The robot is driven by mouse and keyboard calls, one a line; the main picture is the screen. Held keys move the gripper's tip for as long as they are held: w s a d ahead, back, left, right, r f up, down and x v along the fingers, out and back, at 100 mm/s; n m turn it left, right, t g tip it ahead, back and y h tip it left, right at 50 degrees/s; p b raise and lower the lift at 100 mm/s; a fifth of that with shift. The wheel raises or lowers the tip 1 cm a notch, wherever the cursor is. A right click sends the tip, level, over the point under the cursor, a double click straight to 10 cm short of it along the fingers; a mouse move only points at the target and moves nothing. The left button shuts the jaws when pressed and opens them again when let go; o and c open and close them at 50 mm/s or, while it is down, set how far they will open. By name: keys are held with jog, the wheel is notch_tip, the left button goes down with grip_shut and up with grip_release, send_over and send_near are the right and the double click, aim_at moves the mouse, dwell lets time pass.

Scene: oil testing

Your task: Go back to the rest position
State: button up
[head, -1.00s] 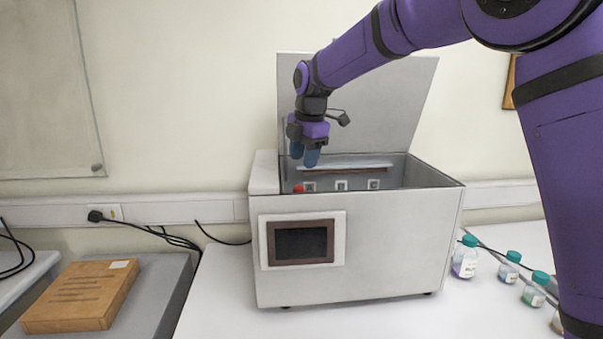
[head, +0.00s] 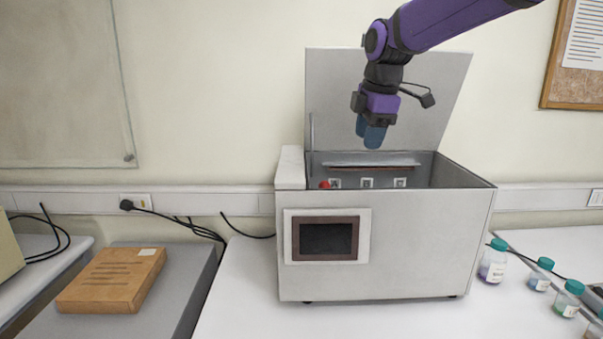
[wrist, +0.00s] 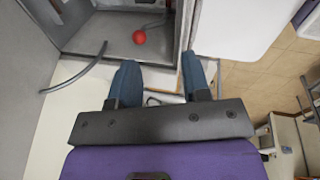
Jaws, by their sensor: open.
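My gripper (head: 371,133) hangs above the open white oil-testing machine (head: 390,245), in front of its raised lid (head: 420,95). Its two blue fingers point down and hold nothing. In the wrist view my gripper (wrist: 160,82) shows two blue fingers spread apart with nothing between them. A red ball-like part (head: 324,185) shows at the left inside the machine; it also shows in the wrist view (wrist: 139,37), beyond the fingers and apart from them. Most of the machine's inner floor is hidden by its front wall in the head view.
Several bottles with teal caps (head: 493,262) stand on the white table right of the machine. A brown box (head: 112,280) lies on a grey surface at the left. Black cables (head: 175,228) run along the wall. The table's front left (head: 240,310) is clear.

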jog(key=s+d+m+t, duration=0.1)
jog(key=s+d+m, duration=0.4)
jog(key=s, duration=0.4)
jog(key=s+d+m+t, duration=0.1)
jog(key=s+d+m, duration=0.45)
jog(key=s, duration=0.35)
jog(key=s+d+f+m, duration=0.2)
jog(key=s+f+m, duration=0.1)
jog(key=s, duration=0.4)
jog(key=s+d+f+m+h, duration=0.1)
jog(key=s+d+f+m, duration=0.2)
jog(key=s+m, duration=0.3)
jog(key=shift+s+t, duration=0.3)
jog(key=shift+s, duration=0.35)
